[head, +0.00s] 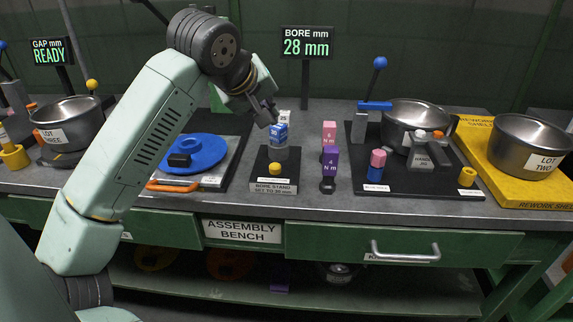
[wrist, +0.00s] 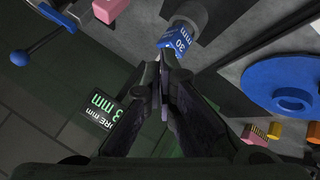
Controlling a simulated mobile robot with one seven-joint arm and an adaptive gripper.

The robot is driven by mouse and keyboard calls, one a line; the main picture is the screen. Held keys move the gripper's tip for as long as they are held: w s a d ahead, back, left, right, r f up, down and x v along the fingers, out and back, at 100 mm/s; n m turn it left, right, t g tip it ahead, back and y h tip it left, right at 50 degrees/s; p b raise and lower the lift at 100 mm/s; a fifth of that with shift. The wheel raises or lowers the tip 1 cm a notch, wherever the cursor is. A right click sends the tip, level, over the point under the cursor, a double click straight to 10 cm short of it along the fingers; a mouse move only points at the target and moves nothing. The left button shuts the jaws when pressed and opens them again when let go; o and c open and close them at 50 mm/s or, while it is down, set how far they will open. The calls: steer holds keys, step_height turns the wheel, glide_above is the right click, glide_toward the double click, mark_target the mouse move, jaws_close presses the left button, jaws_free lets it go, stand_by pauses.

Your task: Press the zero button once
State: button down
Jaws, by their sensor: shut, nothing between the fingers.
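The bore stand (head: 273,186) is a dark block at the bench's middle with a small yellow button (head: 275,169) on its front part. No zero marking can be read on this button. A blue piece marked 30 (head: 279,133) sits on a grey cylinder (head: 281,153) on the stand. My gripper (head: 270,119) is shut and empty, just above and at the left of the blue piece. In the wrist view the shut fingertips (wrist: 166,72) are close to the blue piece (wrist: 178,42); contact cannot be told. The bore display (head: 305,43) reads 28 mm.
Pink (head: 329,133) and purple (head: 330,160) blocks stand right of the bore stand. A blue disc (head: 194,153) lies left of it. A lever fixture (head: 375,105) and a pot (head: 413,114) are farther right. The bench front before the stand is clear.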

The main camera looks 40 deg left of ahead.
stand_by(0.3)
steer(key=b, duration=0.5)
glide_above(272, 165)
step_height(272, 165, down, 8)
steer(key=shift+a+r, duration=0.1)
steer(key=shift+a, duration=0.05)
steer(key=shift+f+b, duration=0.45)
steer(key=shift+b, duration=0.1)
steer(key=shift+f, duration=0.15)
stand_by(0.6)
steer(key=shift+f+b, duration=0.3)
steer(key=shift+b, duration=0.35)
steer(key=shift+f+b, duration=0.55)
steer(key=shift+b, duration=0.05)
stand_by(0.4)
steer(key=shift+r, duration=0.1)
steer(key=shift+r+p, duration=0.5)
steer(key=shift+r, duration=0.4)
steer(key=shift+r, duration=0.1)
